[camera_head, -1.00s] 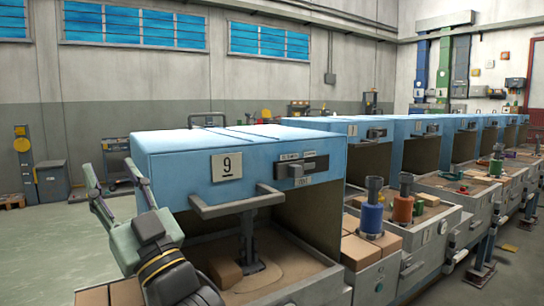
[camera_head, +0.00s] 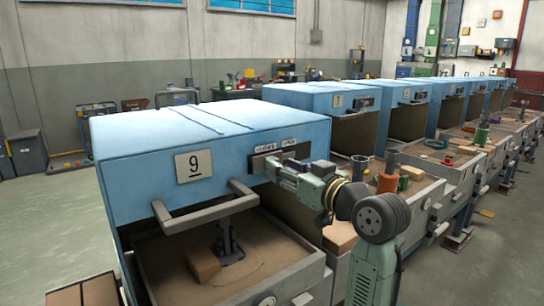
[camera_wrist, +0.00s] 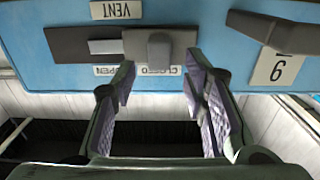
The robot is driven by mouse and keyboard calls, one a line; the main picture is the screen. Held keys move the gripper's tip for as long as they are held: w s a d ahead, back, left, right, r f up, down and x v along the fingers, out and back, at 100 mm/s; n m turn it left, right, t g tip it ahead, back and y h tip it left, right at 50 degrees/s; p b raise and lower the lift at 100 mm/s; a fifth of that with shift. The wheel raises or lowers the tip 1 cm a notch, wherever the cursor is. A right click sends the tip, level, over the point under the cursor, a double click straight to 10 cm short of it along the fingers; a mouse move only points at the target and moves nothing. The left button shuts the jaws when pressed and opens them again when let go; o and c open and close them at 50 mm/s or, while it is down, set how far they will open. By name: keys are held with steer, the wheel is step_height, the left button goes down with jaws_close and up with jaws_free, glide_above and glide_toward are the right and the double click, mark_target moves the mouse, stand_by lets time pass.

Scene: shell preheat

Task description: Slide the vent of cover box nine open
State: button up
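Cover box nine (camera_head: 140,185) is blue, with a "9" plate (camera_head: 193,164) on its front. Its vent shows in the wrist view, upside down, as a dark plate (camera_wrist: 75,45) with a lighter metal slide and a grey knob (camera_wrist: 160,50). The knob stands at the side marked CLOSED (camera_wrist: 180,71); the OPEN mark (camera_wrist: 112,71) is to its left there. My gripper (camera_wrist: 160,68) is open, its fingertips on either side of the knob with gaps.
A grey bar handle (camera_head: 205,212) juts from the front of box nine, left of my gripper. Below is an open sand bed (camera_head: 265,262) with a brown block (camera_head: 203,264). More blue boxes (camera_head: 318,97) run off to the right.

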mark_target(273, 158)
steer(key=p+x, duration=0.1)
steer(key=x, duration=0.4)
steer(key=shift+w, duration=0.1)
jaws_close()
stand_by(0.4)
stand_by(0.4)
